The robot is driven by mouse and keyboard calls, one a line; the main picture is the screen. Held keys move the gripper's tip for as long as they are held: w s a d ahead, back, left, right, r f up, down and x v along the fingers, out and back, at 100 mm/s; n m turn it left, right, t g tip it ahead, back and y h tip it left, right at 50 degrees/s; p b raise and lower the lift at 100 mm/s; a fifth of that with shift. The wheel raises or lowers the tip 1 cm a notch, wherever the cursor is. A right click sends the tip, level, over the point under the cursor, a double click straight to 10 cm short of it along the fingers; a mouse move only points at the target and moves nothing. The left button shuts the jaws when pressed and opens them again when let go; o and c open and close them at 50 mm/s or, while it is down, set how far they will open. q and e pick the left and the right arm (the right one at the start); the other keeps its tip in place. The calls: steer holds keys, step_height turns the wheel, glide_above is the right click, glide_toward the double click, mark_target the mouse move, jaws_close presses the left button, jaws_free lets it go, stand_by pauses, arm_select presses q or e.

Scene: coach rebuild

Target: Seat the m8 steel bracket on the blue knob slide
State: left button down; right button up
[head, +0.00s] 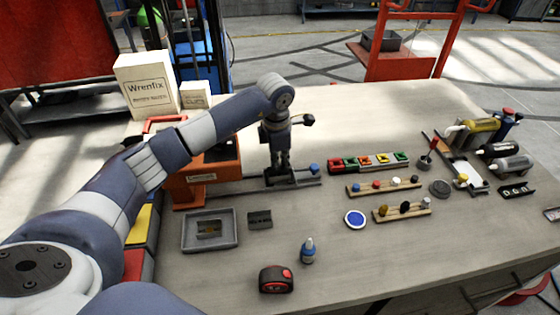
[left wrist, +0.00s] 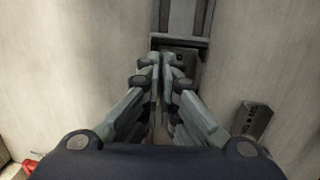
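My left gripper (head: 281,168) points straight down over the slide (head: 300,182), whose blue knob (head: 314,168) sticks up at its right end. In the left wrist view its fingertips (left wrist: 163,66) are close together with a narrow gap. A dark piece (left wrist: 184,54) with a small hole shows just beyond them, at the end of the grey slide rail (left wrist: 181,18). It may be the m8 steel bracket; whether the fingers hold it is unclear. A dark metal block (head: 260,219) lies apart on the table and also shows in the left wrist view (left wrist: 252,121). My right gripper is out of view.
A grey tray (head: 186,239) with a brownish piece inside stands near the front left. An orange machine (head: 196,183) stands left of the slide. A blue bottle (head: 308,252), red tape measure (head: 276,279) and blue-topped disc (head: 355,219) stand in front. Racks of small parts lie right.

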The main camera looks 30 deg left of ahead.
arm_select(q)
steer(key=shift+f+b, duration=0.25)
steer(key=shift+b, duration=0.2)
stand_by(0.6)
steer(key=c, duration=1.3)
jaws_free()
steer(key=shift+r+p, duration=1.6)
steer(key=shift+r, duration=1.4)
